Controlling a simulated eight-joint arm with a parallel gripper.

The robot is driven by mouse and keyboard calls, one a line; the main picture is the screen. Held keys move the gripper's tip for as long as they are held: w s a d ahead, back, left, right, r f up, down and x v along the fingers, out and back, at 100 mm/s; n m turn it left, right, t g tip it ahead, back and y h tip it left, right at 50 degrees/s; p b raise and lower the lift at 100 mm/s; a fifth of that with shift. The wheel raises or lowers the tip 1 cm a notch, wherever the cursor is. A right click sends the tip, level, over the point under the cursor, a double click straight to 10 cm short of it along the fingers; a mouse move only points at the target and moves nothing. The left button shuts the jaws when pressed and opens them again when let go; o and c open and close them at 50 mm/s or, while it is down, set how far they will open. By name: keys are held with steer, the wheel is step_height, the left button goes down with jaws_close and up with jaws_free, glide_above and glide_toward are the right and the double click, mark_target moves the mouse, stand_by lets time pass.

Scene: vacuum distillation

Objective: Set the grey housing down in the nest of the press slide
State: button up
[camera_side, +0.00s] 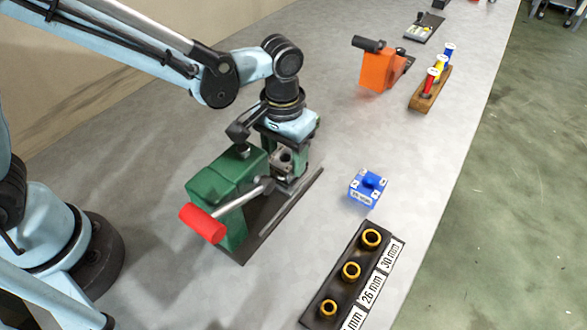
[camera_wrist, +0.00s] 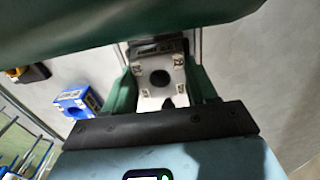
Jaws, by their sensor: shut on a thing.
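The grey housing (camera_wrist: 160,76), a light block with a round hole and small corner plates, is between the two green fingers of my gripper (camera_wrist: 163,88) in the wrist view. The fingers are shut on it from both sides. In the side view my gripper (camera_side: 287,160) points down at the green press (camera_side: 222,187), and the housing (camera_side: 284,157) partly shows between the fingers. The press slide (camera_side: 292,205) runs along the base below. The nest is hidden by the housing and gripper, so I cannot tell whether the housing touches it.
A red-handled lever (camera_side: 202,223) sticks out from the press. A blue housing (camera_side: 367,187) stands to the right on the grey table. A black rack (camera_side: 345,285) with brass rings is in front. An orange tool (camera_side: 380,70) and a wooden block (camera_side: 430,90) stand farther back.

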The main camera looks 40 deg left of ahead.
steer(key=shift+f, duration=0.15)
steer(key=o, duration=1.6)
steer(key=shift+r, duration=3.5)
steer(key=s+a+r+t, duration=0.2)
steer(key=s+a+t, duration=0.1)
steer(key=a, duration=0.5)
steer(key=s+a+r+t, duration=0.2)
steer(key=s+a+t, duration=0.1)
steer(key=a, duration=0.6)
steer(key=shift+s+t, duration=0.3)
steer(key=shift+t, duration=0.3)
